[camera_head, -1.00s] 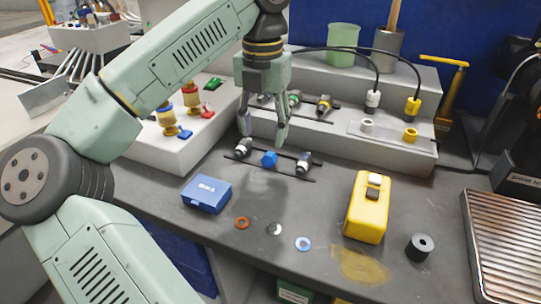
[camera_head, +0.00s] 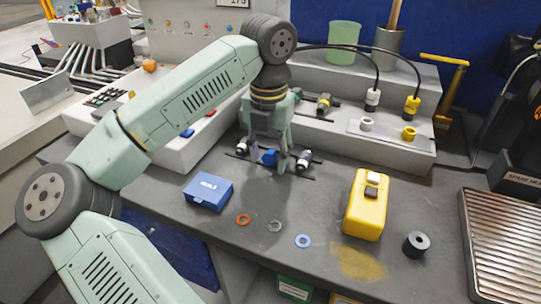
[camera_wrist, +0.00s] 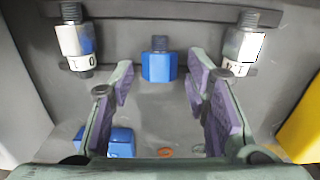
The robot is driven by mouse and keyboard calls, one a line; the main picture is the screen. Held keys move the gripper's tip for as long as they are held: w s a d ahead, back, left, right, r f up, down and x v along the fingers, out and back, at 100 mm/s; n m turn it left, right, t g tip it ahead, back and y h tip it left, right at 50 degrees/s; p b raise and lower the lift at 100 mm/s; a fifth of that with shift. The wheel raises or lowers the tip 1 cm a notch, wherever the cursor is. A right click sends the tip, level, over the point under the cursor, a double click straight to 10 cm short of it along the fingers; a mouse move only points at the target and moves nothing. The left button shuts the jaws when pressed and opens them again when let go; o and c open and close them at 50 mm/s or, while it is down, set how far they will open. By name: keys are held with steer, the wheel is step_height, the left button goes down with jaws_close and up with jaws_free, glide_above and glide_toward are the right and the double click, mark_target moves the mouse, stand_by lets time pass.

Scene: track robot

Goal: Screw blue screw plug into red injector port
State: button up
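The blue screw plug (camera_head: 268,158) is a blue block with a dark threaded end, lying on the dark strip at the front of the grey step. In the wrist view the plug (camera_wrist: 158,67) shows between and just beyond the fingertips. My gripper (camera_head: 264,156) is open and low over the strip, its fingers on either side of the plug; in the wrist view both purple-padded fingers (camera_wrist: 160,88) stand apart from it. The red injector port cannot be made out; my arm covers much of the light box at left. A small red part (camera_head: 211,113) shows there beside the arm.
Silver-and-white valve pieces (camera_wrist: 75,45) and (camera_wrist: 243,47) flank the plug closely. A blue box (camera_head: 208,190), coloured washers (camera_head: 243,220), a yellow case (camera_head: 367,204) and a black ring (camera_head: 416,245) lie on the bench.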

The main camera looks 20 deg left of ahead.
steer(key=c, duration=0.9)
jaws_close()
steer(key=shift+r, duration=0.1)
